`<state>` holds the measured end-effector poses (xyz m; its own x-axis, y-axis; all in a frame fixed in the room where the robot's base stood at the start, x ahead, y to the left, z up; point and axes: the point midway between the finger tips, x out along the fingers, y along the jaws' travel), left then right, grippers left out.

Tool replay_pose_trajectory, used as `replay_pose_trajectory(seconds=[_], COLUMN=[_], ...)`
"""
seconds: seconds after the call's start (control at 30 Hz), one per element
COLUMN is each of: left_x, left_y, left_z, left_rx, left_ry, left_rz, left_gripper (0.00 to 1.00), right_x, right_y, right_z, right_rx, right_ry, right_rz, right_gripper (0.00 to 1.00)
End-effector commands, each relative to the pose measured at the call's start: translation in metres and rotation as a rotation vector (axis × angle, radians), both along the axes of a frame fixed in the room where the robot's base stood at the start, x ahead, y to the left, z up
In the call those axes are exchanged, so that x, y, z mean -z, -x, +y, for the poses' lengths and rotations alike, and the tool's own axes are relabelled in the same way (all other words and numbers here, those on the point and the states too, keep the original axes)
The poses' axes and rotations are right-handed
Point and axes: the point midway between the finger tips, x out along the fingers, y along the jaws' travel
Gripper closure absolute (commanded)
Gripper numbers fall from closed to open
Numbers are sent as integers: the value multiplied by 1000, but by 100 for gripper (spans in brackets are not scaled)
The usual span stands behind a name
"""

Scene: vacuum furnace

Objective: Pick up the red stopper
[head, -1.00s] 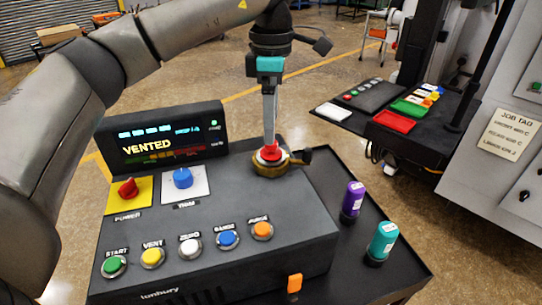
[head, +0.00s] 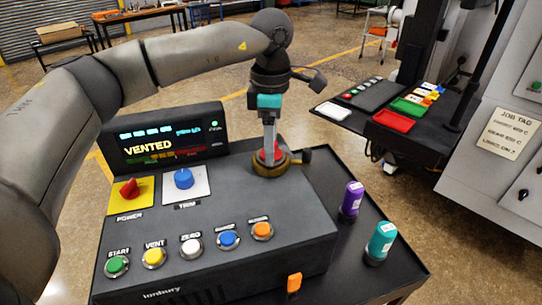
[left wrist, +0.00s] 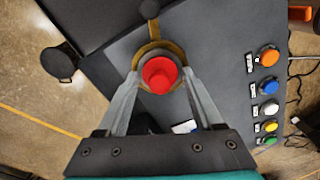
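The red stopper (left wrist: 160,75) sits upright in the round brass-coloured port (head: 271,168) on top of the dark control box, behind the buttons. In the head view, the stopper (head: 263,155) is partly hidden by my left gripper. My left gripper (head: 269,152) points straight down at it. In the left wrist view, the two fingers of my left gripper (left wrist: 160,73) stand on either side of the stopper, with what looks like a narrow gap at each side. The gripper looks open. My right gripper is not in view.
The box carries a VENTED display (head: 165,138), a red power knob (head: 130,189), a blue trim knob (head: 183,178) and several buttons. A purple bottle (head: 351,199) and a teal bottle (head: 382,240) stand to the right. A black lever (left wrist: 59,63) sticks out beside the port.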

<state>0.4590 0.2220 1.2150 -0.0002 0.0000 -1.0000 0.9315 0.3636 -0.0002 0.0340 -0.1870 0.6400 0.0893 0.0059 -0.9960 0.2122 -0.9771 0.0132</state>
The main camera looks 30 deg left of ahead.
Motion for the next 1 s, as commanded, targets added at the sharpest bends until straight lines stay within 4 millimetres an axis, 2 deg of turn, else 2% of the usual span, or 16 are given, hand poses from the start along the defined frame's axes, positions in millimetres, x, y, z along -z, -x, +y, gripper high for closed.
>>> replay_pose_trajectory(seconds=[0.07, 0.57, 1.0], left_x=[0, 0, -6], left_y=[0, 0, -1], left_z=[0, 0, 0], left_rx=[0, 0, 0], left_ry=[0, 0, 1], left_rz=[0, -1, -3], left_gripper=[42, 98, 100], right_x=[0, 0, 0], right_y=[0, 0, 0], right_z=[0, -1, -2], right_rx=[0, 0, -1], right_ry=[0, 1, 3], right_rz=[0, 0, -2], right_gripper=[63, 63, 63])
